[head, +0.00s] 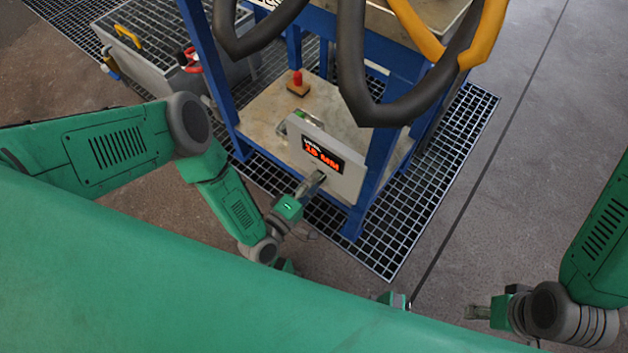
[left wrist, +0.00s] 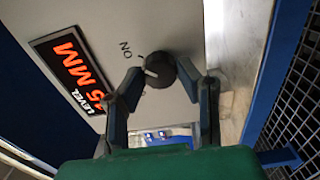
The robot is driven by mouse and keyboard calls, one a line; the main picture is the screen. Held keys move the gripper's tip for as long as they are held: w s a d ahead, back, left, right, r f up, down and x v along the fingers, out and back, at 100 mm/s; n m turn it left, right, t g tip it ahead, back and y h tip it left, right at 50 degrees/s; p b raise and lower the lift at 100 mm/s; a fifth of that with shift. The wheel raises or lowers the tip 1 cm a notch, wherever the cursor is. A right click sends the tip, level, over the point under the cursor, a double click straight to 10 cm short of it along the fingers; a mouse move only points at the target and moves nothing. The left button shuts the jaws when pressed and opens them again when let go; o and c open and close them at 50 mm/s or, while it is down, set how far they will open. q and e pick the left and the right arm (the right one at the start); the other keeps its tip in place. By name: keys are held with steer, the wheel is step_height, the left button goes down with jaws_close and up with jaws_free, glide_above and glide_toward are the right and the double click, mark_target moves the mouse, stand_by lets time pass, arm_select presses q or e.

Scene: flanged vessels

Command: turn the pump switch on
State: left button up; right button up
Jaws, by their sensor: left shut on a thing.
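The pump switch is a round black knob (left wrist: 160,70) with a white pointer mark, on a grey control panel (left wrist: 180,25). The pointer faces left in the left wrist view, below the printed ON label (left wrist: 125,48). My left gripper (left wrist: 158,76) has its two fingers on either side of the knob, closed on it. In the head view my left gripper (head: 314,182) is at the lower front of the panel (head: 345,182) and the knob is hidden. My right gripper (head: 478,312) is at the lower right, away from the panel; its jaw state is unclear.
The panel is on a blue frame (head: 380,165) with a beige shelf (head: 255,120). A red button (head: 297,78) is on the shelf. Thick black hoses (head: 355,70) hang above. Floor grating (head: 440,165) surrounds the frame.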

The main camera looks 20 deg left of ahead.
mark_target(323, 155)
arm_select(q)
steer(key=shift+s+d+f, duration=0.15)
steer(key=shift+s+f, duration=0.1)
steer(key=o, duration=1.1)
steer(key=shift+w+r, duration=0.1)
steer(key=shift+w+r, duration=0.1)
step_height(323, 155, up, 9)
steer(key=shift+f, duration=0.1)
steer(key=shift+r, duration=0.5)
